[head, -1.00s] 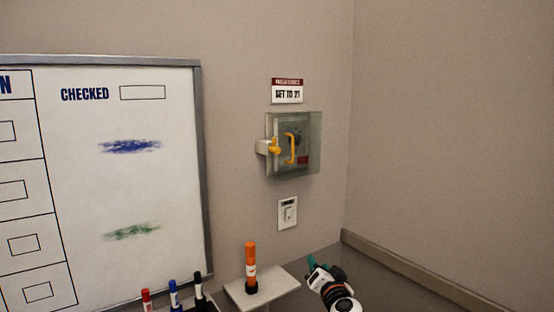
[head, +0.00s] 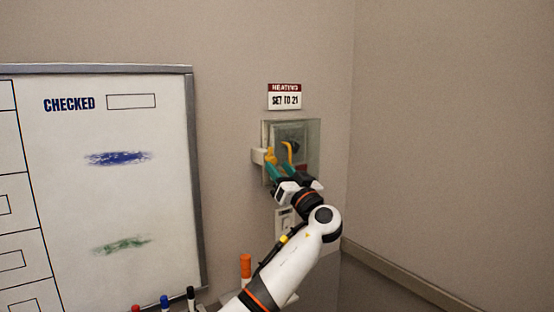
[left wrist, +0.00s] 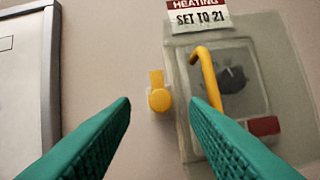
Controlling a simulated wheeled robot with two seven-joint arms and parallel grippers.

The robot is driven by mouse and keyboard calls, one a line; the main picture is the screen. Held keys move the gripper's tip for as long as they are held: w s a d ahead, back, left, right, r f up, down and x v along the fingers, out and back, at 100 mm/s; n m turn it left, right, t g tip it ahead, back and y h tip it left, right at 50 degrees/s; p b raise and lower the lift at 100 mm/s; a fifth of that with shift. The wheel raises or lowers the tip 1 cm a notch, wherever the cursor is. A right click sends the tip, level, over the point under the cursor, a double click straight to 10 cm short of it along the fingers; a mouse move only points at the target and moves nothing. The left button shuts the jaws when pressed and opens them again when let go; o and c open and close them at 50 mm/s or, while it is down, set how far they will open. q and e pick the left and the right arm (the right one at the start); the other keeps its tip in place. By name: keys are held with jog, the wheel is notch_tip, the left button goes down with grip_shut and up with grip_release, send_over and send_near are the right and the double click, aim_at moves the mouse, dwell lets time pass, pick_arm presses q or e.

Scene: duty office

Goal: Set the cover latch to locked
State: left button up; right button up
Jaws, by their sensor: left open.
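The clear cover box (head: 312,140) is on the wall below the heating sign, with a dial and a yellow handle (left wrist: 205,75) behind or on its front. The yellow cover latch (left wrist: 159,94) sits on a pale mount at the box's left side; its tab points up in the left wrist view. It also shows in the head view (head: 270,155). My left gripper (head: 277,171) is just below and in front of the latch. In the left wrist view its teal fingers (left wrist: 160,108) are apart, with the latch seen between their tips and apart from them. My right gripper is out of view.
The heating sign (head: 285,97) reads "SET TO 21". A wall switch (head: 284,222) is partly behind my left arm. A whiteboard (head: 120,200) is at left. The right wall is bare.

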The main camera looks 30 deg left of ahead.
aim_at(271, 155)
pick_arm(q)
jog(key=shift+x, duration=0.9)
jog(key=shift+w+a, duration=0.1)
jog(key=shift+a, duration=0.1)
grip_shut()
